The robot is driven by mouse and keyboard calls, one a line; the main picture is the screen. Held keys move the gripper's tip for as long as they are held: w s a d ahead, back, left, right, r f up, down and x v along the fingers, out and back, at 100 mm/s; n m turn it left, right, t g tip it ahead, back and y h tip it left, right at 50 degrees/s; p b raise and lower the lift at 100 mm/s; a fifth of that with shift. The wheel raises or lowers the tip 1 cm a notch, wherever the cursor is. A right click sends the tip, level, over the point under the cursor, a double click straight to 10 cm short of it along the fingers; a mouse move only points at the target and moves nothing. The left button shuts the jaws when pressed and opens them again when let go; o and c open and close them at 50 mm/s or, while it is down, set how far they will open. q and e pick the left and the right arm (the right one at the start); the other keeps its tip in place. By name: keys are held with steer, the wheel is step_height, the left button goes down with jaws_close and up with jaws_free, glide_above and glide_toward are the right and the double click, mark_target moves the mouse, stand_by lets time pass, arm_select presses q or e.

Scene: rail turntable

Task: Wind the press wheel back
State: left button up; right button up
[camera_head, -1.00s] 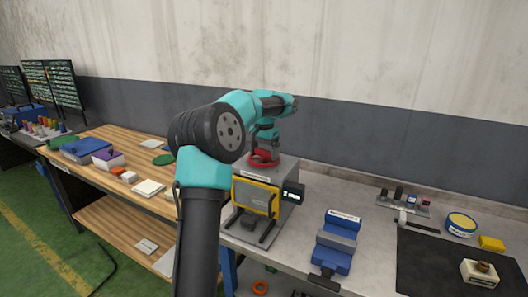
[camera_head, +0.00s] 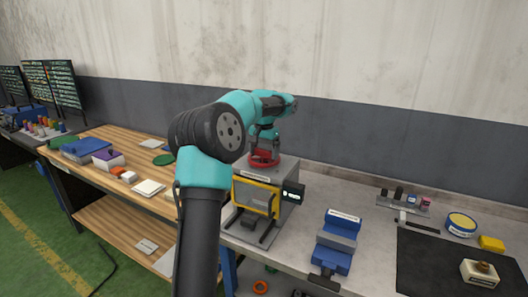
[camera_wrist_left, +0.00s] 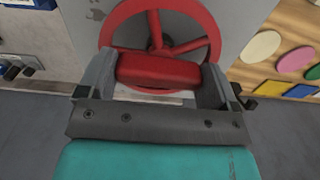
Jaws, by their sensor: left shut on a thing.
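The press (camera_head: 262,200) is a grey box with a yellow-framed front window, standing on the grey bench. Its red press wheel (camera_head: 264,158) lies on top; in the left wrist view the spoked wheel (camera_wrist_left: 202,18) has a red handle block (camera_wrist_left: 158,72) at its near side. My left gripper (camera_wrist_left: 157,80) has a finger on each side of that red block and is shut on it. In the head view my left gripper (camera_head: 264,150) reaches down onto the wheel from above, and my arm hides part of the press. My right gripper is not in view.
A small display (camera_head: 293,193) sits on the press's right side. A blue vise (camera_head: 337,242) stands to its right on the bench. A black mat (camera_head: 430,262) lies farther right. The wooden table (camera_head: 110,150) at left holds trays and small parts.

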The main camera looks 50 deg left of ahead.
mark_target(264, 150)
arm_select(q)
steer(key=o, duration=0.7)
steer(key=shift+o, duration=0.2)
step_height(264, 150, up, 17)
steer(key=shift+r, duration=0.2)
stand_by(0.3)
stand_by(0.5)
